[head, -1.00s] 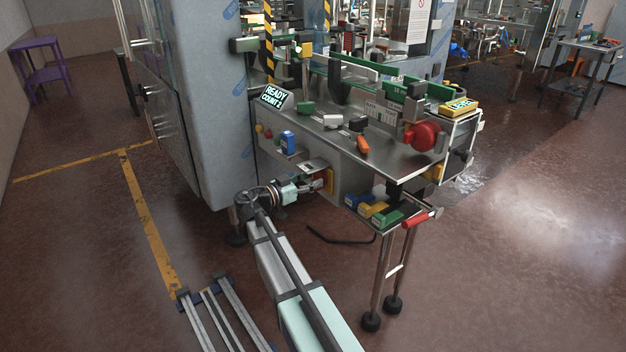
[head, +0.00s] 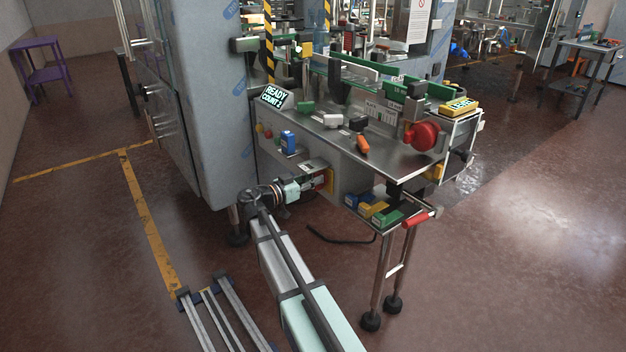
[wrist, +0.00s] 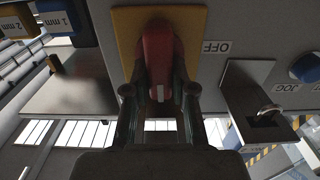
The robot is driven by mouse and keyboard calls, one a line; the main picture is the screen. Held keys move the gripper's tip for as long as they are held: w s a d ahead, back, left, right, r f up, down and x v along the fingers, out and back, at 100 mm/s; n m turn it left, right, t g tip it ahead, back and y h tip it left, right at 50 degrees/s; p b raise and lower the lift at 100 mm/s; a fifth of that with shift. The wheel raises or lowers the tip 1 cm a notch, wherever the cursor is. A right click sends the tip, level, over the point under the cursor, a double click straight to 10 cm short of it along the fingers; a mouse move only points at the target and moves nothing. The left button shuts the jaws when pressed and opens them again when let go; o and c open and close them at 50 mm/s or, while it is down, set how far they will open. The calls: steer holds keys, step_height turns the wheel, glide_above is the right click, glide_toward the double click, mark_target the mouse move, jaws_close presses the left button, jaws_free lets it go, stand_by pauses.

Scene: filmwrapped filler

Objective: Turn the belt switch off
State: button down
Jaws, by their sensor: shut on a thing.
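The belt switch has a red handle (wrist: 158,55) on a yellow plate (wrist: 125,30) on the machine's grey panel. A label reading OFF (wrist: 216,47) is beside the plate, to the right in the wrist view. My gripper (wrist: 160,92) has a finger on each side of the red handle and is shut on it. The handle runs straight down in the wrist view. In the head view the yellow plate (head: 330,178) shows at the end of my gripper (head: 318,184), which mostly hides the handle.
A metal bracket (wrist: 255,105) juts out right of the switch in the wrist view, near a blue knob (wrist: 306,68) labelled JOG. Blue 1 mm (wrist: 62,20) and yellow 2 mm blocks (wrist: 14,22) sit close on the left. A red-tipped bar (head: 415,220) sticks out under the table.

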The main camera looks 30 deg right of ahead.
steer(key=n, duration=0.4)
steer(key=shift+w, duration=0.2)
steer(key=n, duration=0.4)
steer(key=shift+w+p, duration=0.15)
steer(key=shift+p, duration=0.15)
steer(key=n+p, duration=0.1)
steer(key=n, duration=0.1)
steer(key=n+p, duration=0.1)
steer(key=n, duration=0.2)
steer(key=shift+w+f, duration=0.15)
steer(key=shift+f, duration=0.05)
steer(key=n, duration=0.1)
steer(key=n+p, duration=0.1)
steer(key=n, duration=0.1)
steer(key=n+p, duration=0.1)
steer(key=shift+f+n, duration=0.3)
steer(key=shift+p, duration=0.3)
steer(key=c, duration=1)
jaws_free()
steer(key=shift+o, duration=0.2)
